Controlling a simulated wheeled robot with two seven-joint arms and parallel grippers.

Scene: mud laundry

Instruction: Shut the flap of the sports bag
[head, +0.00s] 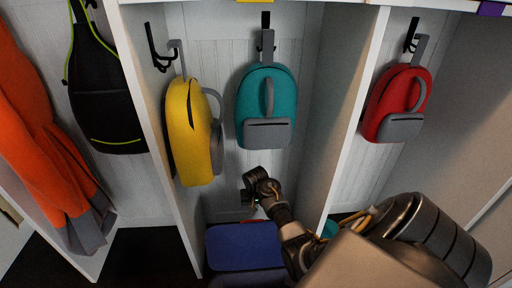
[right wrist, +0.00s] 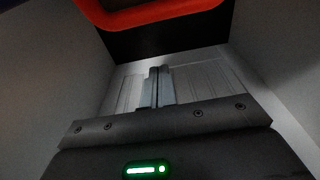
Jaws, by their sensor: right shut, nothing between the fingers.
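A blue, box-like thing (head: 240,243), which looks like the sports bag, sits low in the middle cubby. A strip of red (head: 254,221) shows at its back edge, partly behind my right arm. I cannot tell from here how far its flap stands open. My right gripper (head: 250,203) reaches into the cubby above the back of the bag, below the teal backpack. Its fingers also show in the right wrist view (right wrist: 157,88), shut and empty. An orange-red edge (right wrist: 150,14) with a dark area lies beyond them there. My left gripper is out of view.
A yellow backpack (head: 187,130) and a teal backpack (head: 265,105) hang above in the middle cubby. White dividers (head: 345,130) stand on both sides.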

